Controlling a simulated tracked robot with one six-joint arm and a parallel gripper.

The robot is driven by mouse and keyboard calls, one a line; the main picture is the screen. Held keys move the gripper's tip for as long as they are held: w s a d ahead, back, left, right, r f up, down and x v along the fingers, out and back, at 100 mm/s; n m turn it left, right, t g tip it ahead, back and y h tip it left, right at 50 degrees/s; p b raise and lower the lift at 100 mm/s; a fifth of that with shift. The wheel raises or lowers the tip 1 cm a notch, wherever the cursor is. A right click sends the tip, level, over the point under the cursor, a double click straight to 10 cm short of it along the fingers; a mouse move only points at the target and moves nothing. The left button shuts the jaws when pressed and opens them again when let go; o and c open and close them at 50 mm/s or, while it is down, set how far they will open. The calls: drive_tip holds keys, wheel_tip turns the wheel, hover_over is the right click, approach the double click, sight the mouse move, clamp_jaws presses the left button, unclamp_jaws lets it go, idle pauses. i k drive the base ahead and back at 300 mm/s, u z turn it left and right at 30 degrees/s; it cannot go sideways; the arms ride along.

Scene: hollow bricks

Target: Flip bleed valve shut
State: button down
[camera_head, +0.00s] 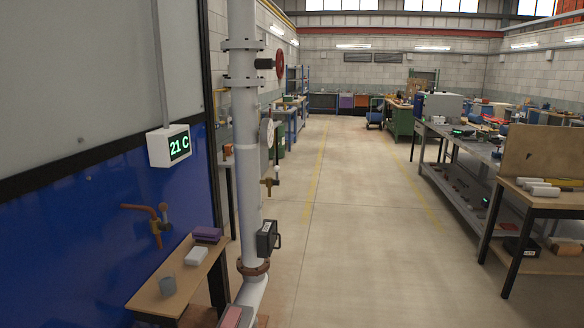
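A white vertical pipe (245,130) with flanges stands left of the middle. A small brass valve (268,182) sticks out from its right side, with a short upright part at its outer end. A second brass valve (157,228) sits on a bent copper pipe (135,207) at the blue wall. I cannot tell which of the two is the bleed valve, nor whether either is open or shut. My gripper is not in view.
A display (170,146) reads 21 C. Workbenches (460,150) line the right; the floor (345,230) between is clear.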

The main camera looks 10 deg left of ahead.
sight(276, 182)
drive_tip(key=u, duration=0.15)
drive_tip(key=i, duration=0.75)
drive_tip(key=u, duration=0.65)
drive_tip(key=i, duration=0.55)
drive_tip(key=u, duration=0.75)
drive_tip(key=i, duration=0.5)
drive_tip(key=u, duration=0.3)
